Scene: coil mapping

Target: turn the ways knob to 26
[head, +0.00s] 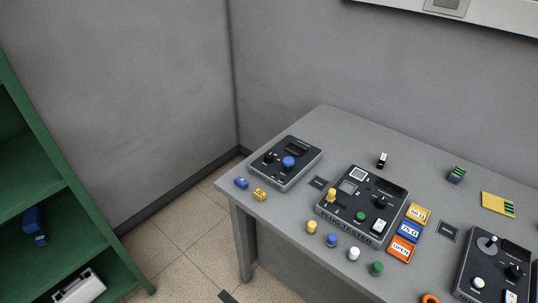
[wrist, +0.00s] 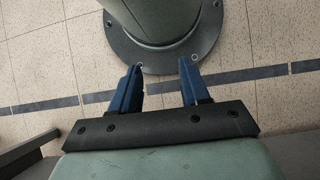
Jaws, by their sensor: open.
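No knob carries a label I can read as "ways", so I cannot tell which one it is. A dark box (head: 297,172) at the table's left end has a blue knob (head: 288,162), a small black knob (head: 268,157) and a dark display. The plug tester (head: 345,225) has a black knob (head: 380,200) and a green button.
The grey table (head: 310,125) stands against grey walls. Coloured pegs, blue and yellow plugs, and labelled blocks (head: 408,231) lie around the boxes. The table's back left is clear. A green shelf (head: 60,190) stands at the left, with open floor between.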

